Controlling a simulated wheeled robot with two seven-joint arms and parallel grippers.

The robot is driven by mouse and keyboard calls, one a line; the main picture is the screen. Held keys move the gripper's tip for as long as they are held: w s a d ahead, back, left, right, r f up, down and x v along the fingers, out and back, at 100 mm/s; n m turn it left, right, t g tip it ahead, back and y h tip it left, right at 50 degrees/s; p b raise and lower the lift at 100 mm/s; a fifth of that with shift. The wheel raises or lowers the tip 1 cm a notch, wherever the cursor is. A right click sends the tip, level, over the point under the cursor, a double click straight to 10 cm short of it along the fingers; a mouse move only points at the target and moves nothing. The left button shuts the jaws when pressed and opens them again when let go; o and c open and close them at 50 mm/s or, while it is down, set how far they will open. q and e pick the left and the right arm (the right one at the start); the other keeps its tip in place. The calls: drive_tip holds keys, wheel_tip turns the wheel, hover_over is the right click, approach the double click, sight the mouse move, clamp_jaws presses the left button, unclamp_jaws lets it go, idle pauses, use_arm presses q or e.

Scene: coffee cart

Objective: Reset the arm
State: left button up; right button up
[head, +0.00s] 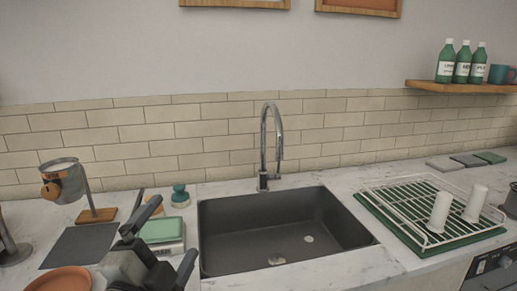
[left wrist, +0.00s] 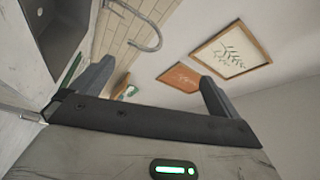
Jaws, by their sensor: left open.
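My left gripper (head: 172,230) is at the lower left of the head view, in front of the counter to the left of the sink. Its two dark fingers are spread apart with nothing between them. In the left wrist view the fingers (left wrist: 155,85) are also apart and empty, with the wall and ceiling area behind them. My right gripper shows in neither view.
A dark sink (head: 285,225) with a tall faucet (head: 264,145) is in the middle. A drying rack (head: 395,207) holds white cups.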

use_arm(q)
drive_tip(key=s+a+f+n+g+y, duration=0.2)
drive_tip(key=s+a+f+n+g, duration=0.15)
drive_tip(key=f, duration=0.45)
drive_tip(key=s+a+f+n+g+y, duration=0.2)
drive_tip(key=s+f+n+g, duration=0.25)
drive_tip(key=f, duration=0.35)
drive_tip(key=s+f+n+g, duration=0.6)
drive_tip(key=s+f+g, duration=0.3)
drive_tip(key=s, duration=0.5)
drive_tip(key=w+d+f+t+h+b, duration=0.1)
drive_tip(key=w+d+f+t+b, duration=0.2)
drive_tip(key=f, duration=0.4)
drive_tip(key=w+d+f+t+h+b, duration=0.2)
drive_tip(key=w+d+f+t+b, duration=0.1)
drive_tip(key=f+b, duration=0.4)
drive_tip(key=shift+w+f+t, duration=0.15)
drive_tip(key=shift+w+t, duration=0.4)
drive_tip(key=shift+t, duration=0.65)
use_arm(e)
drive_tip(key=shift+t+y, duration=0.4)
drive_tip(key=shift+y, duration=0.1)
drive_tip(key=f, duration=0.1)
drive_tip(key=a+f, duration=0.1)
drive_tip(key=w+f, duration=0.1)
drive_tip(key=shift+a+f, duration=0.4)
